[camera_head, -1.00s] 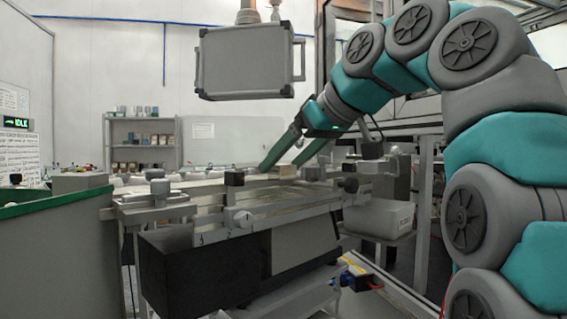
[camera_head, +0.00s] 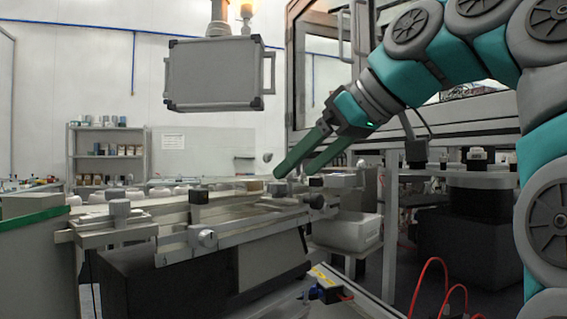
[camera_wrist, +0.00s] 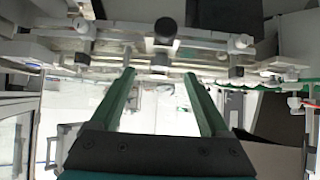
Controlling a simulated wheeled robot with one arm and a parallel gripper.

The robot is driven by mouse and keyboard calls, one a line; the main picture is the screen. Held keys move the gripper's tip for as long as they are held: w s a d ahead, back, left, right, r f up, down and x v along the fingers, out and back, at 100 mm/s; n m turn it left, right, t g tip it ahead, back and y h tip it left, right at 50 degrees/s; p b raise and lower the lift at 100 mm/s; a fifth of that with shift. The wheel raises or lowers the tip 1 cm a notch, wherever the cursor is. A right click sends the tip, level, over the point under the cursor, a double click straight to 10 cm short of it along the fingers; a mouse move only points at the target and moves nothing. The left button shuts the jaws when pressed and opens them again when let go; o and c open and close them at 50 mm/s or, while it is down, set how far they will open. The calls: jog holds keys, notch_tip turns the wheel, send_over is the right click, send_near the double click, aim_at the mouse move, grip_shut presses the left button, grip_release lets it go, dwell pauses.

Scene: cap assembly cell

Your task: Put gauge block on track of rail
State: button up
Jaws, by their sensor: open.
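The rail (camera_head: 240,228) is a long metal bar assembly along the front of the machine bench, with knobs and small blocks on it. Several small grey blocks stand along it, among them one at the left (camera_head: 119,209), one in the middle (camera_head: 198,197) and one below my fingertips (camera_head: 277,189). I cannot tell which is the gauge block. My gripper (camera_head: 294,172) is open and empty, its two long green fingers pointing down-left above the rail's right part. In the wrist view my gripper (camera_wrist: 159,75) shows apart fingers with nothing between them, and a dark round-ended part (camera_wrist: 165,27) beyond the tips.
A grey case-like panel (camera_head: 213,74) hangs above the bench. A white box (camera_head: 347,232) sits right of the rail. Red cables (camera_head: 430,275) and a machine frame are at the right. Shelves stand far behind.

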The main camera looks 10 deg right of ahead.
jog(key=s+d, duration=0.3)
dwell(0.4)
jog(key=s+a+f+m+g+h, duration=0.1)
jog(key=a+f+m+g+h, duration=0.15)
jog(key=f, duration=1.05)
jog(key=s+a+f+m+g+h, duration=0.1)
jog(key=s+f+m+g, duration=0.15)
jog(key=f, duration=1.05)
jog(key=s+d+f+m+g+h, duration=0.2)
jog(key=s+d+f, duration=0.1)
jog(key=s+f, duration=0.6)
jog(key=s+d+f+m+g+h, duration=0.1)
jog(key=s+d+f, duration=0.3)
jog(key=s+f, duration=0.5)
notch_tip(320, 180, down, 7)
jog(key=shift+d+f+m+g+h, duration=0.2)
jog(key=shift+m+g+h, duration=0.25)
jog(key=shift+g, duration=0.25)
